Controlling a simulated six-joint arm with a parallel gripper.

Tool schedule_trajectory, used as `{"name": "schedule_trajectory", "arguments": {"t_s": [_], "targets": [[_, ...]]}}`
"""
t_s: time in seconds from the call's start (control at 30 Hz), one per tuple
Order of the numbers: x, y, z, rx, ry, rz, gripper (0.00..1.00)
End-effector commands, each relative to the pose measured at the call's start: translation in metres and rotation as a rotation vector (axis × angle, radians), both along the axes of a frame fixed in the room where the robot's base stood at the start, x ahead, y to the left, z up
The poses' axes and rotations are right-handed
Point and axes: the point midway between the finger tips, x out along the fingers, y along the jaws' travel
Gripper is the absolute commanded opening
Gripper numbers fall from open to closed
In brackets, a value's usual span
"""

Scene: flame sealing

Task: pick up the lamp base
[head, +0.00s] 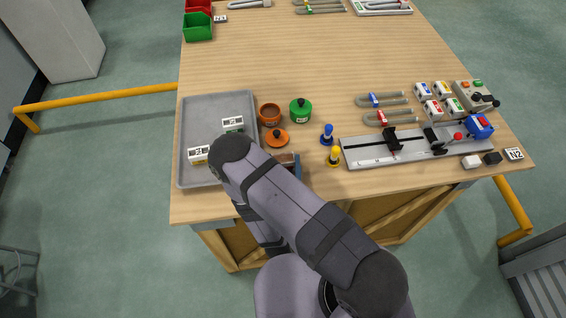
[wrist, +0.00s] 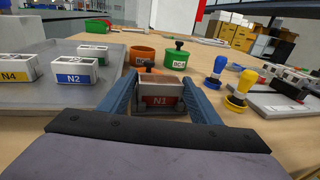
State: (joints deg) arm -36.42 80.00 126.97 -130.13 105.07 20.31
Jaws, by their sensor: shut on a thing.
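In the wrist view my gripper (wrist: 159,84) has its two blue fingers shut on a small pale block (wrist: 160,98) with a red label reading N3. In the head view my arm hides most of the gripper and the block. I cannot tell whether the block touches the table. No part is plainly marked as the lamp base. Beyond the block stand a brown round cup (head: 270,116) and a green round container with a black knob (head: 300,112). An orange lid with a black knob (head: 277,139) lies in front of the cup, nearly hidden in the wrist view.
A grey tray (head: 222,104) at left holds white blocks, including N2 (wrist: 75,72) and N4 (wrist: 16,70). Blue (head: 327,136) and yellow (head: 334,157) knobbed stamps stand right of my gripper, beside a grey rail fixture (head: 365,155).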

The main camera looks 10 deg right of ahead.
Motion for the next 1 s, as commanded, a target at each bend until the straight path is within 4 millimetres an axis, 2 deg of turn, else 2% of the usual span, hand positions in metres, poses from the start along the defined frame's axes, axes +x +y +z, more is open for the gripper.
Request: {"name": "schedule_trajectory", "arguments": {"t_s": [0.37, 0.8, 1.0], "targets": [[0.0, 0.0, 0.022, 0.001, -0.002, 0.0, 0.35], [0.0, 0.0, 0.076, 0.002, -0.004, 0.0, 0.35], [0.0, 0.0, 0.092, 0.001, -0.002, 0.001, 0.35]]}}
